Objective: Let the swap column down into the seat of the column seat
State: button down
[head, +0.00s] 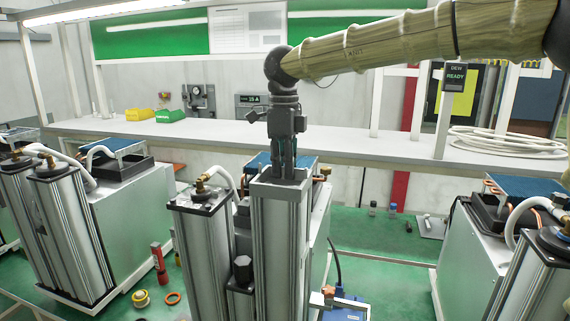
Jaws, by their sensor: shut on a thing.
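The swap column (279,245) is a tall ribbed metal column with a flat grey cap. It stands upright in the middle of the head view. My gripper (284,172) points straight down from above and is shut on the top of the column. The column seat cannot be made out; the column's lower end runs to the bottom edge of the picture. I cannot tell whether its foot is raised or resting.
A similar column (204,252) with a hose and brass fitting stands close on the left, with a short dark-capped cylinder (242,270) between. A blue device (343,305) sits low right. More machines stand at left (75,235) and right (480,245). Green floor lies between them.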

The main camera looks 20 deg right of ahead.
jog(key=shift+f+b, duration=0.65)
jog(key=shift+f, duration=2)
jog(key=shift+p, duration=1.4)
dwell(0.4)
jog(key=shift+f, duration=2)
dwell(0.9)
jog(key=c, duration=1.5)
grip_release()
jog(key=shift+s, duration=0.1)
jog(key=shift+f, duration=0.15)
